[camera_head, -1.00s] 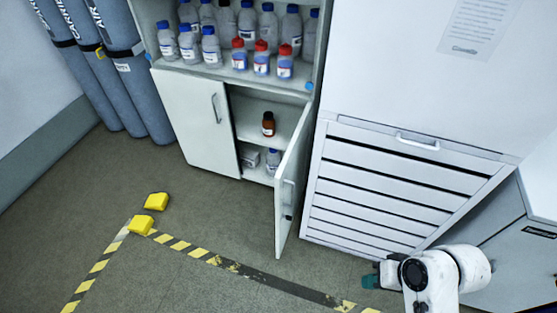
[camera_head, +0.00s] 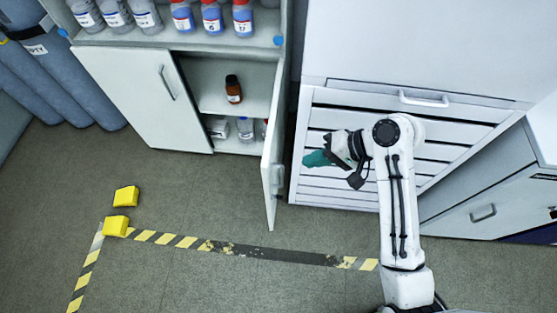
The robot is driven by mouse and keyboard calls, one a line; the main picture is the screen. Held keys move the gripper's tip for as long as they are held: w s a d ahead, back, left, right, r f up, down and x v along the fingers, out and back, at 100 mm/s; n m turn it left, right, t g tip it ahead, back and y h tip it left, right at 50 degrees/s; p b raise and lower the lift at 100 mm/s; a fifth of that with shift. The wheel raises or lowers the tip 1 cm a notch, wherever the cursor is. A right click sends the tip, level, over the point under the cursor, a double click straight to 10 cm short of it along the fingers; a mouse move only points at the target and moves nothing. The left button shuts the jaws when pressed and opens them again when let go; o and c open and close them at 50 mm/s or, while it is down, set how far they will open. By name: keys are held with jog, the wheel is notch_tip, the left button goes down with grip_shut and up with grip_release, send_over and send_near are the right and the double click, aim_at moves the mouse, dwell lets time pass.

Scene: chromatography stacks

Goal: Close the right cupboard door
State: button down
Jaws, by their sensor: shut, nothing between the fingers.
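The right cupboard door (camera_head: 271,150) is white and stands wide open, jutting out toward me from the cupboard's right side. Its handle is on the face turned to the right. The cupboard's left door (camera_head: 143,95) is shut. My gripper (camera_head: 308,160), with teal fingertips, is to the right of the open door with a gap between them, in front of the slatted white cabinet. It is shut and holds nothing.
A brown bottle (camera_head: 233,89) and other bottles stand inside the open cupboard. More bottles (camera_head: 212,17) stand on the shelf above. The slatted cabinet (camera_head: 330,191) is close behind my arm. Yellow blocks (camera_head: 125,197) lie on the floor at left. Floor before the door is clear.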

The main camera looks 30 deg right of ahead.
aim_at(268, 168)
jog(key=shift+w+a+f, duration=0.65)
jog(key=shift+w+a, duration=0.15)
jog(key=shift+a, duration=0.3)
jog(key=shift+w+a+f, duration=0.7)
jog(key=shift+w+a, duration=0.05)
jog(key=shift+a, duration=0.4)
jog(key=shift+w+a+f, duration=0.65)
jog(key=shift+w+a, duration=0.15)
jog(key=shift+a, duration=0.3)
